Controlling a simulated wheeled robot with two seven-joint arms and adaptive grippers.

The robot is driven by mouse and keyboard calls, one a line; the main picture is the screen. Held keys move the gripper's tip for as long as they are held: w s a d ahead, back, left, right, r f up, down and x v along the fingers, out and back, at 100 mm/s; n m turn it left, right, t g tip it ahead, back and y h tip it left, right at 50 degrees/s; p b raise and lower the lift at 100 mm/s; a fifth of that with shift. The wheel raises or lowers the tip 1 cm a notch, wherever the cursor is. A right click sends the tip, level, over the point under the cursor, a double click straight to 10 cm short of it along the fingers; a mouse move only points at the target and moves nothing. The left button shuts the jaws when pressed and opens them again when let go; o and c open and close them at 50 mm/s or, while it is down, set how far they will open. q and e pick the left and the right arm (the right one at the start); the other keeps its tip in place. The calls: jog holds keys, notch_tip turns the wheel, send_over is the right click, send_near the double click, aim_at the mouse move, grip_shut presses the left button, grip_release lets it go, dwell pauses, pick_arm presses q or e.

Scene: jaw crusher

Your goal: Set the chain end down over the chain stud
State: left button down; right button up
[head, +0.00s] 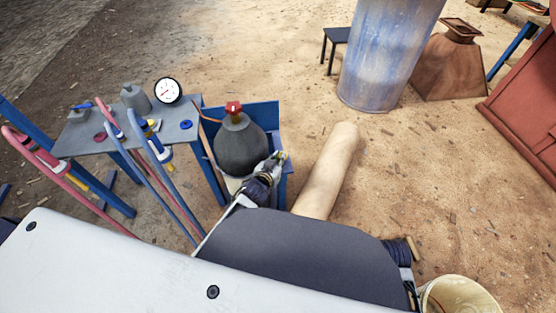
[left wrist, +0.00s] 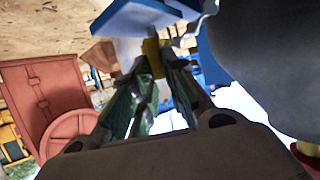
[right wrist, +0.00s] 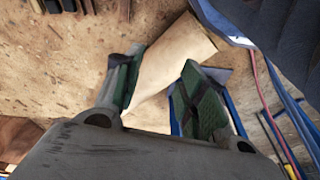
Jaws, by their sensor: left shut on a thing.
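My left gripper (head: 278,160) is at the right side of a dark grey gas cylinder (head: 241,148) with a red top (head: 233,107). The cylinder stands in a blue rack (head: 262,113). In the left wrist view, the left gripper (left wrist: 160,65) is shut on a small yellow piece (left wrist: 152,57), which appears to be the chain end. A blue plate (left wrist: 140,18) is close beyond the fingertips. The chain links and the chain stud cannot be made out. In the right wrist view, my right gripper (right wrist: 161,60) is open, its green-padded fingers apart, with nothing held.
A grey bench (head: 130,130) with a gauge (head: 168,90), red and blue hoses stands left of the cylinder. A pale tan cylindrical shape (head: 327,172) is to the right. A blue barrel (head: 385,55) and rusty hopper (head: 447,65) stand farther back. Sandy ground between is mostly clear.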

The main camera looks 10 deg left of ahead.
pick_arm(q)
jog(key=shift+f, duration=0.5)
jog(key=shift+f+b, duration=0.2)
jog(key=shift+b, duration=0.1)
pick_arm(e)
jog(key=shift+a+r, duration=0.1)
jog(key=shift+r, duration=0.5)
pick_arm(q)
jog(key=shift+f, duration=0.1)
pick_arm(e)
jog(key=shift+s, duration=0.15)
pick_arm(q)
jog(key=c, duration=1.4)
grip_release()
jog(key=shift+o, duration=0.2)
pick_arm(e)
jog(key=shift+w+r, duration=0.15)
jog(key=shift+w, duration=0.25)
pick_arm(q)
jog(key=v, duration=0.7)
jog(key=shift+s, duration=0.25)
pick_arm(e)
jog(key=shift+s, duration=0.2)
